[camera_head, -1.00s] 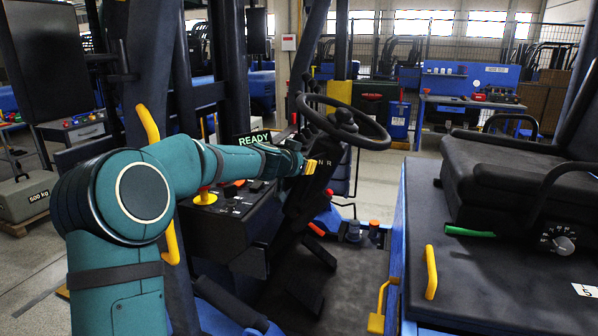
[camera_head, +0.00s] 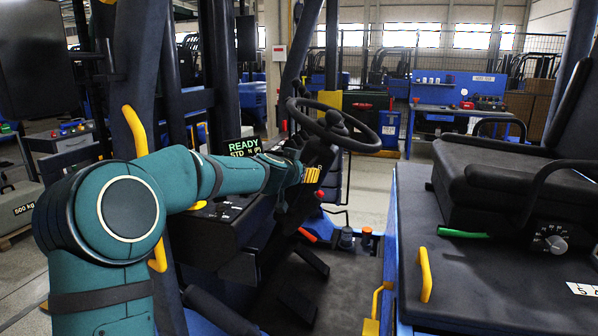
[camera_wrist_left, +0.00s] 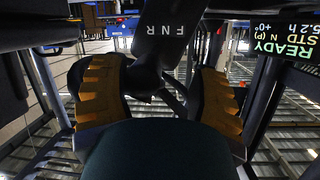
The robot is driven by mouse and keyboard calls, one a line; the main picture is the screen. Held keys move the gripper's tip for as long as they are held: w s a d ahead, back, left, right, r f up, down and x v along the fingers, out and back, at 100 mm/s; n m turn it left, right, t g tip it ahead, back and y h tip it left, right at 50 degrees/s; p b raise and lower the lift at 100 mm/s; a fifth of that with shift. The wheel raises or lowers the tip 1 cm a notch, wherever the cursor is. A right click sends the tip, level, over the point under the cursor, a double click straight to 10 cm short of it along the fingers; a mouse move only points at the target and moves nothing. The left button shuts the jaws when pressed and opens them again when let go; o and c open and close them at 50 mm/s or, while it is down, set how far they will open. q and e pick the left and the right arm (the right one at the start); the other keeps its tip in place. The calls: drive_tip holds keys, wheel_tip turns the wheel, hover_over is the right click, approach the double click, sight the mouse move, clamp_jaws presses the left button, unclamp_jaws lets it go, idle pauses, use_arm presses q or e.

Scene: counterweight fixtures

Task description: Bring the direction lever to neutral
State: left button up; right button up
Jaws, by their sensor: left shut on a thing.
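The dark direction lever (camera_wrist_left: 168,98) is partly visible between the yellow fingers of my left gripper (camera_wrist_left: 160,100) in the left wrist view, below the white letters F N R on the column. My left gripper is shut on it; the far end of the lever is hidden. In the head view my left gripper (camera_head: 311,174) is beside the steering column, below the steering wheel (camera_head: 334,124). The display (camera_head: 243,147) reads READY and STD N (P), and the same text shows in the left wrist view (camera_wrist_left: 283,48). My right gripper is not in view.
A black seat (camera_head: 515,185) stands on a blue-sided base at the right, with a yellow handle (camera_head: 425,274). A dark console (camera_head: 215,225) lies under my left forearm. Dark pillars (camera_head: 185,75) stand behind the arm. The floor between console and seat is mostly open.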

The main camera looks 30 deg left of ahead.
use_arm(q)
drive_tip(key=v, duration=1.2)
drive_tip(key=shift+f, duration=0.1)
idle(0.4)
